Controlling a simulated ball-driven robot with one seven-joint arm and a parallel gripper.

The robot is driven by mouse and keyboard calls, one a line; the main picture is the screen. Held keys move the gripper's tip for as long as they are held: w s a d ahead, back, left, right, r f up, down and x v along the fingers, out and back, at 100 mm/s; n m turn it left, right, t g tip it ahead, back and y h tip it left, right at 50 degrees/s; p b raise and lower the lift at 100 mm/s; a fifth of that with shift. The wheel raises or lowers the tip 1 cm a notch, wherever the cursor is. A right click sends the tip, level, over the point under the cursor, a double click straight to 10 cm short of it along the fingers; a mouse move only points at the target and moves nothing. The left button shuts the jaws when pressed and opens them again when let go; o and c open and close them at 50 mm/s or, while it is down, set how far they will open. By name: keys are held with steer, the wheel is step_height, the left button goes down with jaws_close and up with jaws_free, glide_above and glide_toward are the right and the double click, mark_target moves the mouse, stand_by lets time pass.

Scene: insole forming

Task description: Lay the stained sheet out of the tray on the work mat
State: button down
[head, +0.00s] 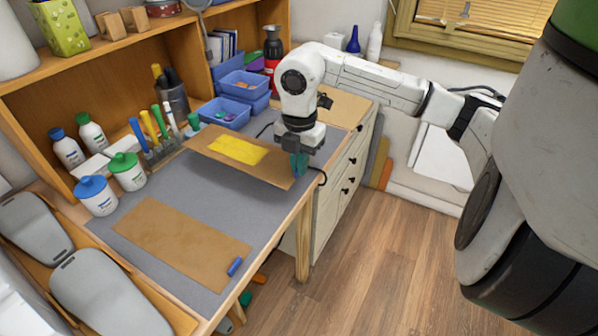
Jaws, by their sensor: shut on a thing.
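A flat brown sheet with a bright yellow patch (210,136) is at the back right of the desk, its right end at my gripper. My gripper (298,168), with teal fingers, points down and is shut on that right end. The sheet appears slightly raised over the grey mat (190,190); whether its far end touches is unclear. The grey mat covers most of the desk top. A second, plain brown sheet (180,238) lies flat on the mat's front part. I cannot tell which container is the sheet's tray.
A small blue block (235,267) lies on the plain sheet's right corner. White bottles with blue (96,197) and green (127,172) lids, a marker stand and blue bins (224,113) line the back. Grey insole shapes (105,293) lie at front left. The mat's middle strip is clear.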

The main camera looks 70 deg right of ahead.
glide_above(301, 187)
step_height(301, 187, down, 5)
steer(key=shift+d+f+p, duration=0.1)
steer(key=shift+d+p, duration=0.05)
steer(key=shift+p, duration=0.2)
steer(key=shift+f+p, duration=0.45)
steer(key=shift+f, duration=1)
steer(key=shift+f, duration=0.2)
steer(key=c, duration=1.3)
jaws_free()
steer(key=shift+r, duration=0.1)
step_height(301, 187, up, 12)
steer(key=shift+r+b, duration=0.1)
steer(key=shift+b, duration=0.9)
